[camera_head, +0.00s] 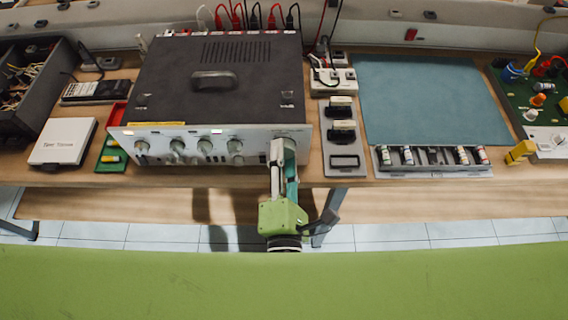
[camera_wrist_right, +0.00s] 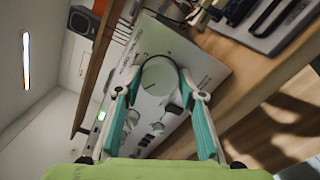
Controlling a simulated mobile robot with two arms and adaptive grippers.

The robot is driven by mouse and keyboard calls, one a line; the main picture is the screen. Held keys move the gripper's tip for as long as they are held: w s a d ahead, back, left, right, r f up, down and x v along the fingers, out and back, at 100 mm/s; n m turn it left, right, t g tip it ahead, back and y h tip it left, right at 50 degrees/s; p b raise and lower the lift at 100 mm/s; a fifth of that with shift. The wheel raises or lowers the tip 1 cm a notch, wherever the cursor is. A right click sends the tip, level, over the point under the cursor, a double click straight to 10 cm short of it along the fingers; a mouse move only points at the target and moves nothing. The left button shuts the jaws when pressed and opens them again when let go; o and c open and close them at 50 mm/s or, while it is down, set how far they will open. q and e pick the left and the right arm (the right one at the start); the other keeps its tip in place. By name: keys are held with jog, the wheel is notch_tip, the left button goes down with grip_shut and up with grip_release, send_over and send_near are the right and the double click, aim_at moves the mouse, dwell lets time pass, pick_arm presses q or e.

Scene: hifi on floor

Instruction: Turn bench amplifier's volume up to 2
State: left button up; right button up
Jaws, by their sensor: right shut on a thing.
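The bench amplifier (camera_head: 265,100) is a dark box with a silver front panel, on the bench left of centre. Its front carries several small knobs (camera_head: 235,147) and lit indicators. My right gripper (camera_head: 284,147) reaches the panel's right end from the front. In the right wrist view, my right gripper (camera_wrist_right: 161,84) has its teal-lined fingers on either side of the large round volume knob (camera_wrist_right: 159,74) and is shut on it. In the head view the gripper mostly hides this knob. I cannot read the volume scale. My left gripper is not in view.
A white box (camera_head: 63,140) and a green tray (camera_head: 108,160) stand left of the amplifier. To its right are a grey holder (camera_head: 344,172) with black parts, a blue mat (camera_head: 430,95) and a parts rack (camera_head: 432,172). Cables rise behind the amplifier.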

jog(key=m+b, duration=0.2)
jog(key=shift+f+m, duration=0.25)
jog(key=shift+m, duration=0.05)
jog(key=shift+r+m+b, duration=0.15)
jog(key=shift+m+b, duration=0.95)
jog(key=shift+b, duration=0.2)
jog(key=o, duration=1.1)
jog(key=s, duration=1.2)
